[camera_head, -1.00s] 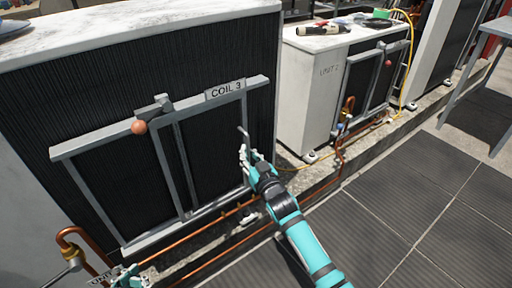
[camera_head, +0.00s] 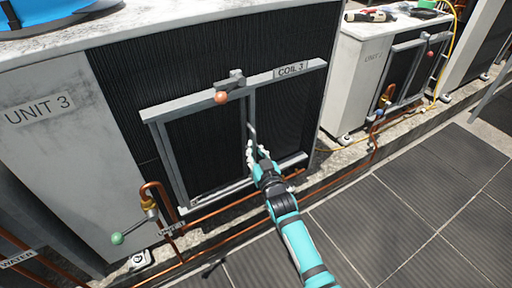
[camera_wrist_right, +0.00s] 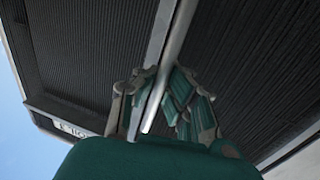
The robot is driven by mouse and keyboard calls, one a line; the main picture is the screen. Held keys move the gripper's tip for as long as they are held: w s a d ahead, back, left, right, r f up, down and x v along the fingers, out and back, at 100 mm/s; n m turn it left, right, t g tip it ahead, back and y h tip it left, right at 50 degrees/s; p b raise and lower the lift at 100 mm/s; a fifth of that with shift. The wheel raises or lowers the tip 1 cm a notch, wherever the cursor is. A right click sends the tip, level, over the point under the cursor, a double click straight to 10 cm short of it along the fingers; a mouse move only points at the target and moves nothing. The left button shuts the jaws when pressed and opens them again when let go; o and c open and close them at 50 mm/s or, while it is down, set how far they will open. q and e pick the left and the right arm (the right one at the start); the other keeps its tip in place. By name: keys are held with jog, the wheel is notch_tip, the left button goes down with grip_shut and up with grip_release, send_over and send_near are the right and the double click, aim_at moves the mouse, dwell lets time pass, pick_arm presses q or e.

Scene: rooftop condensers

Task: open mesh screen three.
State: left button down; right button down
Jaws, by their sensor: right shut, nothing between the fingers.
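Mesh screen three (camera_head: 205,150) is a grey-framed dark panel in rails on the front of the unit, under the label "COIL 3" (camera_head: 290,71). It sits in the left half of the rails, and dark fins show in the right half. A latch with an orange-pink ball (camera_head: 221,98) is on the top rail. My right gripper (camera_head: 257,152) is at the upright handle bar (camera_head: 251,132) on the screen's right edge. In the right wrist view its fingers (camera_wrist_right: 163,100) are beside a pale bar (camera_wrist_right: 170,55); it is shut and empty. My left gripper is out of view.
A copper pipe with a green ball-ended lever (camera_head: 117,239) stands low at the left, and more copper pipes run along the foot of the unit. A second white unit (camera_head: 362,80) stands at the right. The tiled floor (camera_head: 400,220) in front is clear.

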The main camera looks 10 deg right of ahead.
jog(key=shift+s+f, duration=0.1)
jog(key=shift+f, duration=0.15)
jog(key=c, duration=1.5)
grip_release()
jog(key=shift+d+r, duration=0.1)
jog(key=shift+r, duration=0.05)
jog(key=shift+o, duration=0.6)
jog(key=s+d, duration=0.1)
jog(key=s, duration=1.1)
jog(key=shift+d, duration=0.35)
